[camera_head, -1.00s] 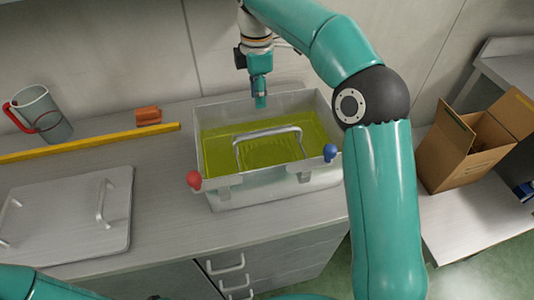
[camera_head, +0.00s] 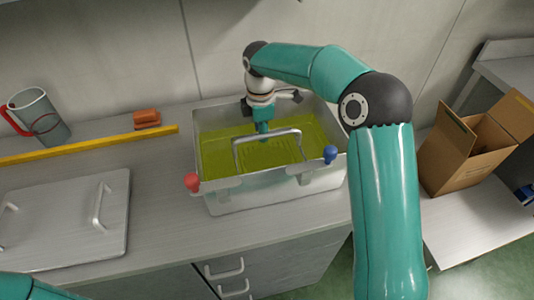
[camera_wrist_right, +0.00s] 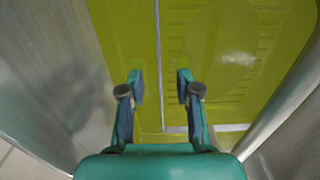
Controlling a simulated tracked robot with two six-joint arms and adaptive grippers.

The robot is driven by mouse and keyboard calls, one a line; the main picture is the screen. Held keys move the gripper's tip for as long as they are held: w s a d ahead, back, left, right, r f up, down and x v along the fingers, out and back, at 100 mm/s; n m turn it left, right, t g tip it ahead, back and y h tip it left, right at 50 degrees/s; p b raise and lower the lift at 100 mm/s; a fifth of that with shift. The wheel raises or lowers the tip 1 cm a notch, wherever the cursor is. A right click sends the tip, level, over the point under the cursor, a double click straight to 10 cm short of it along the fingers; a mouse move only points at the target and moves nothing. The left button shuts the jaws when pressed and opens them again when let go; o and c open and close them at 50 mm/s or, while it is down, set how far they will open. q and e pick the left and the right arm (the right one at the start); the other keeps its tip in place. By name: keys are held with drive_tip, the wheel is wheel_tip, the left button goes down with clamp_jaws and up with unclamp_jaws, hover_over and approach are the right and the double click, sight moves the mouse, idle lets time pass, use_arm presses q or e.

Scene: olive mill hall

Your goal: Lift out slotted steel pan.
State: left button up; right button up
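A grey arched handle (camera_head: 268,134) rises above the oil in the head view. My right gripper (camera_head: 262,130) points down over the tank, just behind the handle bar in the picture; I cannot tell whether they touch.
A red knob (camera_head: 192,182) and a blue knob (camera_head: 330,154) sit at the tank's front corners. A grey lid (camera_head: 60,225) with two handles lies left. A jug (camera_head: 40,118), yellow bar (camera_head: 85,146) and orange block (camera_head: 146,117) stand behind. An open cardboard box (camera_head: 448,165) is right.

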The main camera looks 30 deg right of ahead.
clamp_jaws()
drive_tip(key=shift+r, duration=0.15)
idle(0.4)
